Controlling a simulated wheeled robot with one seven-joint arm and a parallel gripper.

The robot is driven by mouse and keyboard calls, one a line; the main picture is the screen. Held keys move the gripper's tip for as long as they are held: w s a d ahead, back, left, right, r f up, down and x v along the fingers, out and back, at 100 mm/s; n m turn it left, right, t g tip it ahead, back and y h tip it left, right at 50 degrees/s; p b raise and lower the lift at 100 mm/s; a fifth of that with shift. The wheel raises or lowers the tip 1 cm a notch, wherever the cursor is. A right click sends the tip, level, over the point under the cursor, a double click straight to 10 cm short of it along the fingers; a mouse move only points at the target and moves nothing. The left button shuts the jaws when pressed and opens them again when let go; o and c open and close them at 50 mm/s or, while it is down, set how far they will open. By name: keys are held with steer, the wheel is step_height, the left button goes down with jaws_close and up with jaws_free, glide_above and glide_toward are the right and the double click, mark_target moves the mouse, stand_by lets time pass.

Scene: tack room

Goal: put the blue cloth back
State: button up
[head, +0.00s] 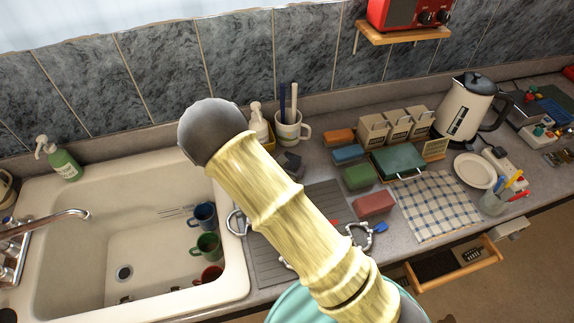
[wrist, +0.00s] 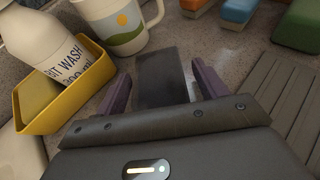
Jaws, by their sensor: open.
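A blue-and-white checked cloth (head: 437,206) lies flat on the counter in the head view, right of the red block. It is the only thing I can clearly tell is cloth. My gripper (wrist: 162,82) is open low over the counter, by the yellow caddy and the mug. A dark grey rectangular patch (wrist: 162,70) shows between the purple fingers; I cannot tell what it is. My arm hides part of the counter.
A yellow caddy (wrist: 20,112) with a bottle (wrist: 45,45) and a mug (wrist: 125,22) stand close to my fingers. The ribbed drainboard (wrist: 290,105) is at right. The sink (head: 90,240) holds several cups. A kettle (head: 465,108) and an open drawer (head: 452,265) are at right.

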steer(key=shift+r, duration=0.1)
steer(key=b+v, duration=0.3)
steer(key=v, duration=0.9)
stand_by(0.4)
